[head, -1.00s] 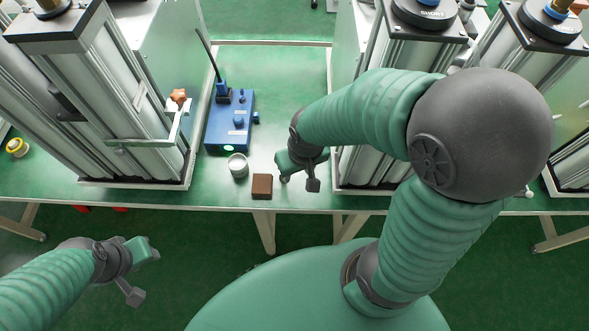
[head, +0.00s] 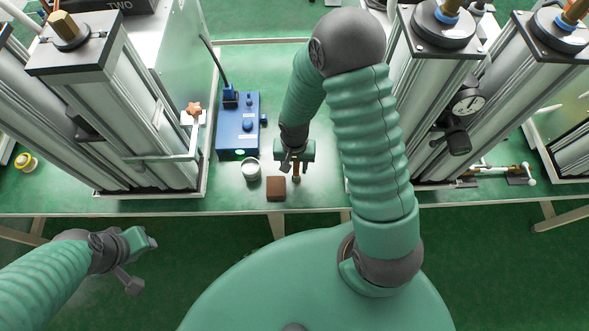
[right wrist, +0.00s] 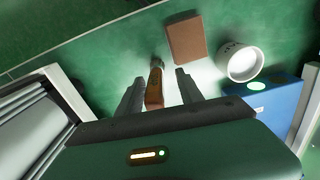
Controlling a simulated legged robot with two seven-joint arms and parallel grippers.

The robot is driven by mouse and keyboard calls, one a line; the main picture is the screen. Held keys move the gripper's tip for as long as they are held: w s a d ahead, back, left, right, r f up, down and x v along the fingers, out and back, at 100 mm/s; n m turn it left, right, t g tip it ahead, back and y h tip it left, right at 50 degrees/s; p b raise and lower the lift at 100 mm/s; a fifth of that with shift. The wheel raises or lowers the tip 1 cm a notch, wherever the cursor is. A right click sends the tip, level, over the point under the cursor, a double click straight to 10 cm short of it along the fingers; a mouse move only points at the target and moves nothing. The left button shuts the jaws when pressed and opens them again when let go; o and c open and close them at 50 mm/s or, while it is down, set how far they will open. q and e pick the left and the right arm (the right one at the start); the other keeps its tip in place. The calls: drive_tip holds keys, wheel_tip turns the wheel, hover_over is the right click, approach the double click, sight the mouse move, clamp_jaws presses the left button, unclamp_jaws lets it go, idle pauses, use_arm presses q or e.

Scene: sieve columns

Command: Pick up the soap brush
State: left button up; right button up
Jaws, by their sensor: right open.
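The soap brush (right wrist: 154,88), with a brown wooden handle and a darker greyish end, shows between my right gripper's fingers in the right wrist view. In the head view, part of the brush (head: 296,177) shows just below the right gripper (head: 294,165), near the table's front edge. The right gripper also shows in the right wrist view (right wrist: 160,82); its fingers are apart, one on each side of the brush, with gaps. I cannot tell whether the brush stands or lies. My left gripper (head: 139,262) is open and empty, in front of the table at lower left.
A brown block (head: 276,188) and a white cup (head: 252,168) stand just left of the brush. Behind them is a blue box (head: 237,135) with a cable. Tall metal columns flank this gap. The green table (head: 275,75) is bare behind.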

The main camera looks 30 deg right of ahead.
wheel_tip(320, 180, down, 2)
drive_tip(key=shift+s, duration=0.15)
drive_tip(key=shift+d+f, duration=0.15)
drive_tip(key=shift+d, duration=0.35)
drive_tip(key=c, duration=0.9)
drive_tip(key=shift+a, duration=0.35)
clamp_jaws()
drive_tip(key=shift+d, duration=0.2)
